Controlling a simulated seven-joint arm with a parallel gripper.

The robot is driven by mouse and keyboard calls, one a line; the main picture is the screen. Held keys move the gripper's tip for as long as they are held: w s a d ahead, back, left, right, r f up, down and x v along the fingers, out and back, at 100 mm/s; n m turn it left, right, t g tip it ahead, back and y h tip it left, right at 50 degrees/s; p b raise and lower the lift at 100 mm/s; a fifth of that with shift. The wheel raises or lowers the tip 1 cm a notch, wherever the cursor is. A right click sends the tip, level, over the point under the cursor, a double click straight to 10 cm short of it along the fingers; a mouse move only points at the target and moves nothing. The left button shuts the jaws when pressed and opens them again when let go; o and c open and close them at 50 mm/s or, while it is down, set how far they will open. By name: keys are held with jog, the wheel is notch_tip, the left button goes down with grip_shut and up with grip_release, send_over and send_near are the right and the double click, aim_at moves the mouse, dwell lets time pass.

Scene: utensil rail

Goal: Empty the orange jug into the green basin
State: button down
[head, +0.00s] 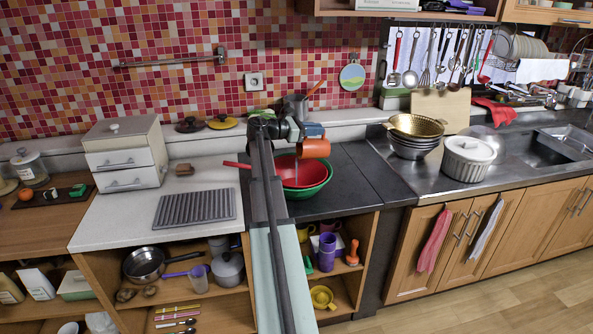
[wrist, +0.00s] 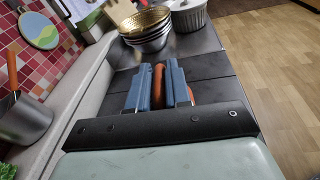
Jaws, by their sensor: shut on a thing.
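The orange jug (head: 314,149) is tipped on its side above the basin, its mouth toward the left. A thin pale streak hangs below the mouth, looking like liquid falling. My gripper (head: 309,130) is shut on the jug's handle; in the wrist view the orange handle (wrist: 158,78) shows between the two blue fingers. The green basin (head: 317,190) stands on the dark counter beneath the jug, partly hidden by my arm. A red bowl-shaped thing (head: 305,172) fills its inside, and a red handle (head: 236,165) sticks out left.
A gold colander (head: 417,125) on steel bowls and a white ribbed pot (head: 467,158) stand right. A grey pot (head: 297,106) stands behind, near the wall. A ridged grey mat (head: 195,208) lies left. The dark counter right of the basin is clear.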

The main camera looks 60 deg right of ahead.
jog(key=shift+w+a+r+g+h, duration=0.45)
jog(key=shift+w+a+g+h, duration=0.25)
jog(key=shift+a, duration=0.15)
jog(key=shift+s+d+f+t+y, duration=0.3)
jog(key=shift+s+d+t+y, duration=0.25)
jog(key=shift+d, duration=0.2)
jog(key=shift+s+d+f+t+y, duration=0.35)
jog(key=shift+s+d+t+y, duration=0.1)
jog(key=shift+d+y, duration=0.15)
jog(key=shift+s+d+f+t+y, duration=0.35)
jog(key=shift+s+d+t+y, duration=0.1)
jog(key=shift+y, duration=0.1)
jog(key=d+t+y, duration=0.1)
jog(key=s+d+t+y, duration=0.1)
jog(key=shift+s+d+f+y, duration=0.1)
jog(key=shift+s+f+y, duration=0.05)
jog(key=shift+s+y, duration=0.2)
jog(key=s+d+f+t+y, duration=0.5)
jog(key=d+f+t+y, duration=0.1)
jog(key=y, duration=0.2)
jog(key=shift+d+t, duration=0.15)
jog(key=shift+t, duration=0.2)
